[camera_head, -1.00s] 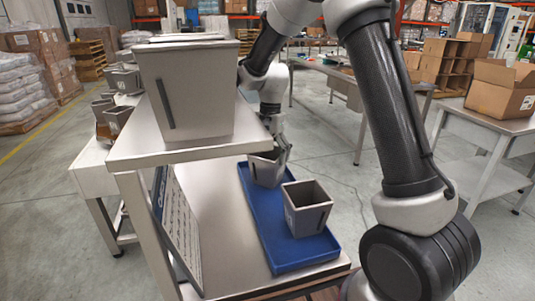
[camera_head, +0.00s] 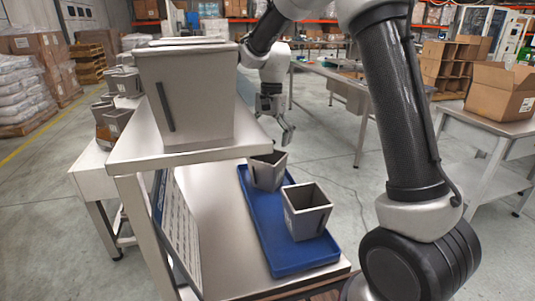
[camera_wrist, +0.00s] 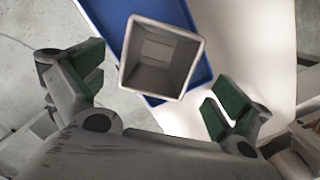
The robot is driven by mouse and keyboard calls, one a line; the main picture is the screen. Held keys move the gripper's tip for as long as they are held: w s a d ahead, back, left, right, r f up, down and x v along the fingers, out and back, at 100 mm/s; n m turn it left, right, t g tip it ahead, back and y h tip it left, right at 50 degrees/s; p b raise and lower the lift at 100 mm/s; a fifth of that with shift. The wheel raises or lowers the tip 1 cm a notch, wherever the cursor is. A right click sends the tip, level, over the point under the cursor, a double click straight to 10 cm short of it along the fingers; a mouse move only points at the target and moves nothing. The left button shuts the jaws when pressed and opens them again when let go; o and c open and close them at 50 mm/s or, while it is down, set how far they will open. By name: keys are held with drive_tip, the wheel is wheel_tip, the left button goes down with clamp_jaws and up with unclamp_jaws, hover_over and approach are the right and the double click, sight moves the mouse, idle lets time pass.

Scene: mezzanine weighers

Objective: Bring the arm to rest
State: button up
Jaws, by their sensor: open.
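My gripper (camera_head: 284,128) hangs in the air above and beyond the far end of the blue tray (camera_head: 262,222). In the wrist view my gripper (camera_wrist: 150,95) has its green-padded fingers wide apart with nothing between the pads. A grey square bin (camera_head: 267,171) stands at the tray's far end, and a second grey bin (camera_head: 306,212) stands nearer on the same tray. The wrist view shows one open, empty grey bin (camera_wrist: 161,58) on the blue tray, apart from my fingers.
A large grey bin (camera_head: 190,95) stands on the raised metal shelf (camera_head: 185,151) left of the tray. A long table (camera_head: 345,88) stands behind. Cardboard boxes (camera_head: 501,90) sit on a table at right. Bare floor (camera_head: 340,150) lies between the tables.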

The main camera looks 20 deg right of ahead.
drive_tip(key=s+r+n, duration=0.1)
drive_tip(key=s+d+n, duration=0.1)
drive_tip(key=n, duration=0.1)
drive_tip(key=s+d+r+n, duration=0.1)
drive_tip(key=s+n, duration=0.1)
drive_tip(key=shift+d+r, duration=0.25)
drive_tip(key=shift+r, duration=0.1)
drive_tip(key=s+d+r+n+t, duration=0.1)
drive_tip(key=s+d, duration=0.3)
drive_tip(key=s, duration=0.5)
drive_tip(key=s+d+r+n+t, duration=0.1)
drive_tip(key=s+d+r+t, duration=0.1)
drive_tip(key=s, duration=0.6)
drive_tip(key=s+d+r+n+t+h, duration=0.1)
drive_tip(key=s+d+r, duration=0.3)
drive_tip(key=s, duration=0.5)
drive_tip(key=shift+s+d+r+n+t, duration=0.25)
drive_tip(key=shift+d+n+t, duration=0.25)
drive_tip(key=shift+d+t, duration=0.3)
